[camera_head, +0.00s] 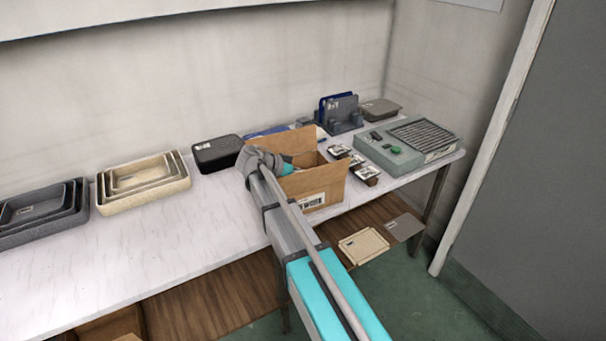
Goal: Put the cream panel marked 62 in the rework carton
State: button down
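The open brown cardboard carton (326,189) stands on the white table with a label on its front and its flaps up. My arm reaches over the table to it. The end of my arm with my gripper (290,168) is at the carton's opening, by its left side. The fingers are hidden, so I cannot see whether they hold anything. A cream panel (363,246) with a small label lies low down, below the table's right part. Its mark is too small to read.
A grey panel (404,227) lies beside the cream one. Cream nested trays (145,197), dark nested trays (25,232) and a black box (217,153) stand left of the carton. Right of it are small labelled items, a green-grey device (390,156) and an upright rack (342,124). The table's front left is clear.

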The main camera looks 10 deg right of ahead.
dwell(0.4)
jog(key=c, duration=0.7)
grip_release()
